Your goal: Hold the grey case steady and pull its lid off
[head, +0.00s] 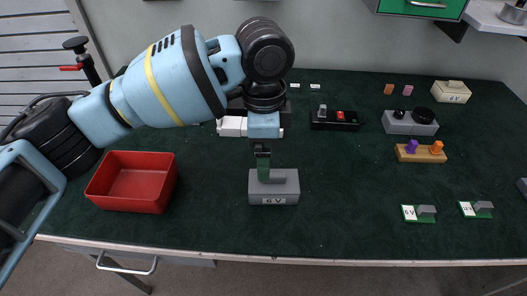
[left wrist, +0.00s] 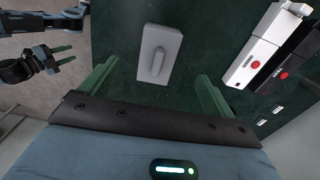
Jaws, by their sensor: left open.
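The grey case (head: 287,196), labelled "6 V", stands on the dark green table mat in front of me. In the left wrist view the case (left wrist: 146,66) shows from above, with a raised grey bar (left wrist: 157,62) on its lid. The lid looks seated on the case. My left gripper (head: 263,172) points down over the case. In the left wrist view its green fingers (left wrist: 158,72) are apart, with the case showing between and beyond them, apparently ungripped. My right gripper (left wrist: 68,54) shows at the left of that view, fingers apart and empty, away from the case.
A red tray (head: 132,204) stands left of the case. A white case (head: 230,127) and a black case (head: 335,125) stand behind. Grey (head: 410,128) and wooden (head: 421,157) blocks and small green boards (head: 418,214) lie to the right. The mat beside the grey case is clear.

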